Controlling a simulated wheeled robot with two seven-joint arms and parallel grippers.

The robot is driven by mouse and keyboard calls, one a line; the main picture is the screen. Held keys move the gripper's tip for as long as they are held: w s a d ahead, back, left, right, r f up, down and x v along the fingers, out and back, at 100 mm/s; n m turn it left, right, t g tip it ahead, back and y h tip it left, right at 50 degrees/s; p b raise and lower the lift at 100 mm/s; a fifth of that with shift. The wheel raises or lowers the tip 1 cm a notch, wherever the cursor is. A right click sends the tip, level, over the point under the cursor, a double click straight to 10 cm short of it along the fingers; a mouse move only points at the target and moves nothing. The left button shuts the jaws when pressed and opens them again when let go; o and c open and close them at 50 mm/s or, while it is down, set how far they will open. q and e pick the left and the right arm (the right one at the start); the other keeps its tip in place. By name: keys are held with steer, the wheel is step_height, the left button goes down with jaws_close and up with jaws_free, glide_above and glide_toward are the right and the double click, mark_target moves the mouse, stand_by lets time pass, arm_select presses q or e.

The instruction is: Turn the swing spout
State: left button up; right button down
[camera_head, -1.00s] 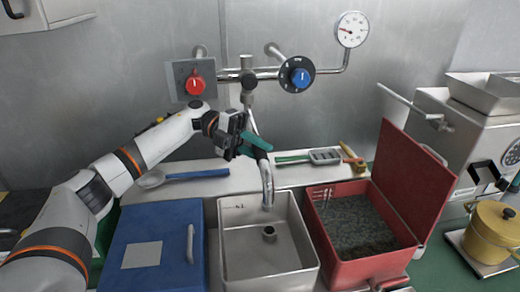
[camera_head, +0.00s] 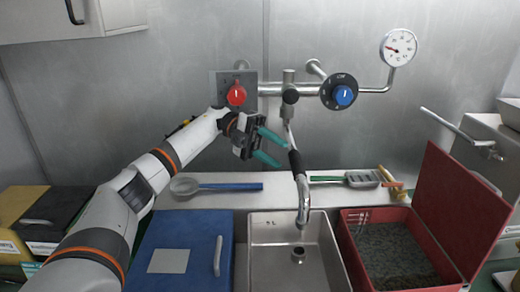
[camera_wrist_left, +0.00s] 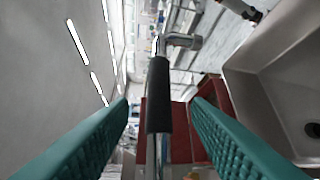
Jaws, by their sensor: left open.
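The swing spout is a chrome pipe that hangs from the wall tap and hooks down over the sink (camera_head: 258,262). It has a black sleeve (camera_head: 295,163) and a chrome outlet (camera_head: 304,205). My left gripper (camera_head: 281,152) is open just left of the sleeve, its two teal fingers spread and pointing toward it. In the left wrist view the black sleeve (camera_wrist_left: 159,95) lies in line with the gap between the fingers, with room on both sides. No contact shows. My right gripper is not in view.
A red knob (camera_head: 237,95) and a blue knob (camera_head: 344,95) sit on the wall pipe above. A blue box (camera_head: 170,262) stands left of the sink, and an open red box (camera_head: 450,215) stands right. A blue-handled spoon (camera_head: 230,187) lies on the ledge.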

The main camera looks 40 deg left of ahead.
arm_select(q)
steer(key=shift+w+a+r+b, duration=0.15)
steer(key=shift+a, duration=0.75)
steer(key=shift+w+a+r+b, duration=0.1)
steer(key=shift+a+b, duration=0.1)
steer(key=shift+a, duration=0.7)
steer(key=shift+w+a+r+b, duration=0.15)
steer(key=shift+a, duration=0.75)
